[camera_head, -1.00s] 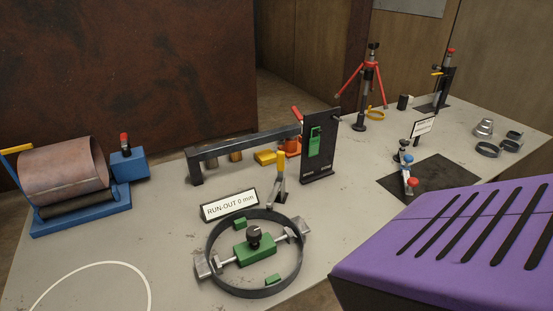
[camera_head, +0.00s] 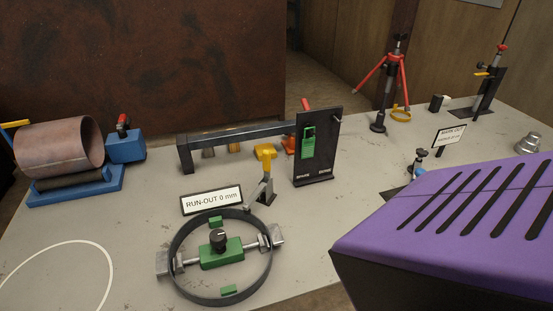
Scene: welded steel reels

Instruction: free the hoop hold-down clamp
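The hoop, a dark steel ring (camera_head: 176,278), lies on the grey table at the front. A green block (camera_head: 232,256) with a black knob and a silver cross bar spans it. The hold-down clamp (camera_head: 262,186), with a grey metal body and an upright yellow handle, stands at the hoop's upper right edge. I cannot tell whether its arm touches the rim. A sign reading RUN-OUT 0 mm (camera_head: 211,200) stands behind the hoop. Neither of my grippers is in view.
Behind the clamp stand a black upright plate (camera_head: 316,165) with a green tag and a dark beam (camera_head: 235,134). A blue roller stand (camera_head: 78,190) carries a rusty drum at left. A red tripod (camera_head: 398,75) is at the back. Front left is clear.

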